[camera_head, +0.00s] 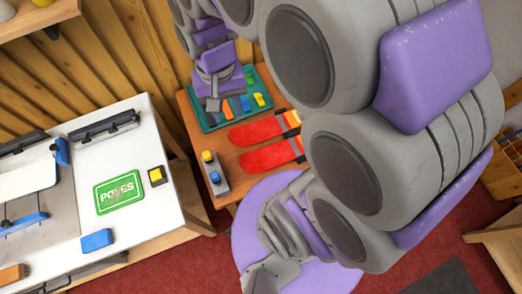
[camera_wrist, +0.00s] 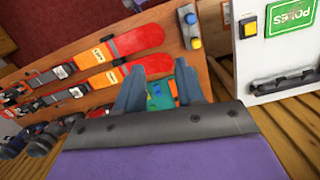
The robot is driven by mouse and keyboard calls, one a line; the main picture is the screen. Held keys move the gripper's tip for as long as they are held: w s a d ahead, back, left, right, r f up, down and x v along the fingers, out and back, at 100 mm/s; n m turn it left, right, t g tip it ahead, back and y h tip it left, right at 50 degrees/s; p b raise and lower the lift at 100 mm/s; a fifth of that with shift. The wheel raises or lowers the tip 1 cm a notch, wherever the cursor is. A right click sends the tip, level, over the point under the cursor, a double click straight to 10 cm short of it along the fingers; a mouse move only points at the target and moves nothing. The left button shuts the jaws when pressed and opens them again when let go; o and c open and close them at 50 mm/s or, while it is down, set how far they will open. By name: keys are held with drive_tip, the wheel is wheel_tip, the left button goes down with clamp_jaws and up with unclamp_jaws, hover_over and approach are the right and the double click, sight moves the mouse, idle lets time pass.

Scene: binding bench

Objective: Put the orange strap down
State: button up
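My gripper (camera_wrist: 159,72) shows its two fingers spread apart in the wrist view, and I see nothing held between them. In the head view my gripper (camera_head: 213,103) points down over the left part of the green tray (camera_head: 208,127). A small orange piece (camera_head: 228,111), possibly the orange strap, lies in the tray just right of the gripper. Between the fingers the wrist view shows part of the tray (camera_wrist: 158,101) with small coloured pieces, too small to tell apart. Another orange block (camera_head: 12,273) lies on the white bench's near left.
Blue (camera_head: 245,104) and yellow (camera_head: 259,99) pieces lie in the tray. Red skis (camera_head: 262,130) lie beside it on the wooden table. A grey box with yellow and blue buttons (camera_head: 214,174) stands near. The white bench (camera_head: 140,208) carries a green POLES sign (camera_head: 119,192) and a blue block (camera_head: 97,240).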

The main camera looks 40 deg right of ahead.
drive_tip(key=s+n, duration=0.4)
drive_tip(key=s, duration=0.9)
drive_tip(key=shift+s+a, duration=0.15)
drive_tip(key=shift+s, duration=0.2)
